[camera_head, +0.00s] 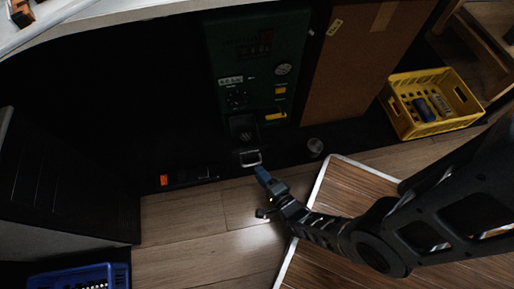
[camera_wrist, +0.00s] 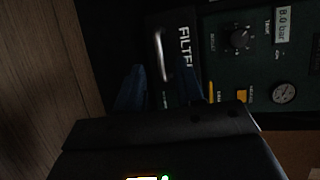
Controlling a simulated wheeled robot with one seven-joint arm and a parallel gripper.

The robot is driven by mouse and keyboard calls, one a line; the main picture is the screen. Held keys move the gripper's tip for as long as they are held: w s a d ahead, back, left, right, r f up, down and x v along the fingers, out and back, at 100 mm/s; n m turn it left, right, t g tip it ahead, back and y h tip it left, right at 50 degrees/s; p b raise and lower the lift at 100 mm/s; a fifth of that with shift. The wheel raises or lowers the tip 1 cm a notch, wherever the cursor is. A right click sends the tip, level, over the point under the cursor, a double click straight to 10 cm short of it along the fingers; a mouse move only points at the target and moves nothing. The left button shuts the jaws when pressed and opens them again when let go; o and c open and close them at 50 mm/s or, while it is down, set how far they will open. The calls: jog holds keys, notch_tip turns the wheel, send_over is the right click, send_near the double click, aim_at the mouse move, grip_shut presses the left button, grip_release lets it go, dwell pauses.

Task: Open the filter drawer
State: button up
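The filter drawer (camera_head: 244,128) is a dark front low on a dark green machine, with a pale bar handle (camera_head: 250,159) at its lower end. In the wrist view the drawer front carries a white "FILTER" label (camera_wrist: 186,48) beside the metal handle (camera_wrist: 159,55). My gripper (camera_head: 262,174) is just below and right of the handle in the head view. The drawer front looks flush with the machine.
The green machine (camera_head: 284,40) has a dial, a gauge and yellow parts. A brown panel (camera_head: 345,65) stands right of it. A yellow crate (camera_head: 405,118) with items sits farther right. A small grey cylinder (camera_head: 315,146) is near my gripper. A blue crate (camera_head: 70,278) is at lower left.

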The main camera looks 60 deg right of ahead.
jog(key=shift+v, duration=2.1)
jog(key=shift+a, duration=0.1)
jog(key=s+a+r+n+t+y, duration=0.1)
jog(key=s+a+r+n+y, duration=0.15)
jog(key=r+n, duration=0.3)
jog(key=s+a+r+n+y, duration=0.1)
jog(key=s+a+r+n, duration=0.25)
jog(key=r, duration=0.25)
jog(key=s+r+n+y+p, duration=0.1)
jog(key=r+n+p, duration=0.7)
jog(key=r, duration=2.3)
jog(key=s+r+n+y+p, duration=0.2)
jog(key=r+n+p, duration=0.5)
jog(key=r+p, duration=1.6)
notch_tip(320, 180, up, 9)
jog(key=shift+s+a+r+n+y, duration=0.15)
jog(key=shift+a+n+y, duration=0.3)
jog(key=shift+y, duration=0.1)
